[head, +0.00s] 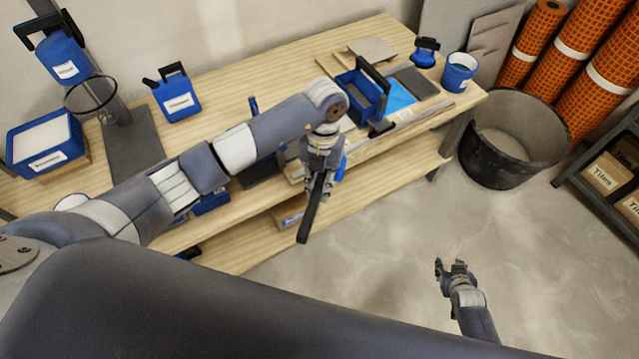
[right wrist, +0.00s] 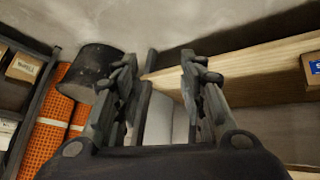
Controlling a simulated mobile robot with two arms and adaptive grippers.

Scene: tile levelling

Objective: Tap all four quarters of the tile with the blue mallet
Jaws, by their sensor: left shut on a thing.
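My left gripper (head: 318,186) is shut on the blue mallet, in front of the workbench's front edge. The mallet's dark handle (head: 307,222) slants down out of the fingers, and a blue part (head: 341,170) shows just behind the gripper, probably its head. The tile being levelled cannot be clearly made out; my left arm covers part of the bench. A flat beige tile (head: 372,50) lies at the back of the bench. My right gripper (head: 455,268) is open and empty over the floor; its spread fingers also show in the right wrist view (right wrist: 160,95).
The wooden workbench (head: 235,80) carries a blue tool carrier (head: 358,93), a blue bucket (head: 459,72), a blue sheet (head: 398,97) and blue jugs (head: 177,98). A black tub (head: 510,140) and orange rolls (head: 580,50) stand right. The floor around my right gripper is clear.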

